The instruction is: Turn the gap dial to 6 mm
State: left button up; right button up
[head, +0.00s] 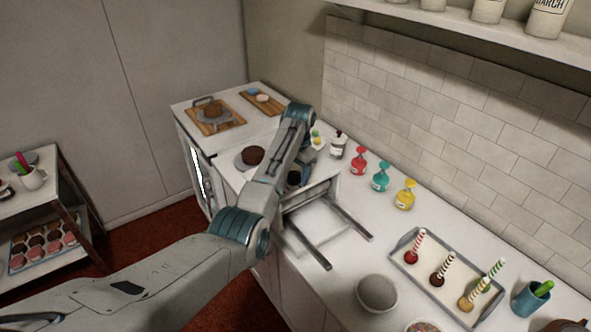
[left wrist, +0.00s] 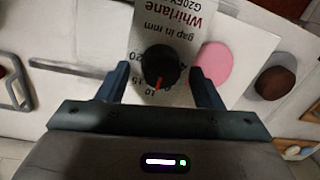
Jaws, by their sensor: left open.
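The gap dial (left wrist: 160,67) is a round black knob with a red pointer, on a white panel (left wrist: 180,28) lettered "gap in mm" upside down. The pointer aims toward the bottom of the left wrist view. Numbers ring the knob, among them 10 and 15; several are hidden or too small to read, so I cannot tell the exact setting. My left gripper (left wrist: 160,84) is open, with one finger on each side of the knob and visible space between. In the head view my left arm reaches over the counter and its fingertips are hidden. My right gripper is not in view.
On the counter stand coloured bottles (head: 381,178), a tray of striped sticks (head: 410,260) and a grey bowl (head: 377,293). Two dark rails (head: 350,217) stick out near my arm.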

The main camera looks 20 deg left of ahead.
pick_arm(q)
jog(key=shift+c, duration=0.9)
jog(key=c, duration=0.8)
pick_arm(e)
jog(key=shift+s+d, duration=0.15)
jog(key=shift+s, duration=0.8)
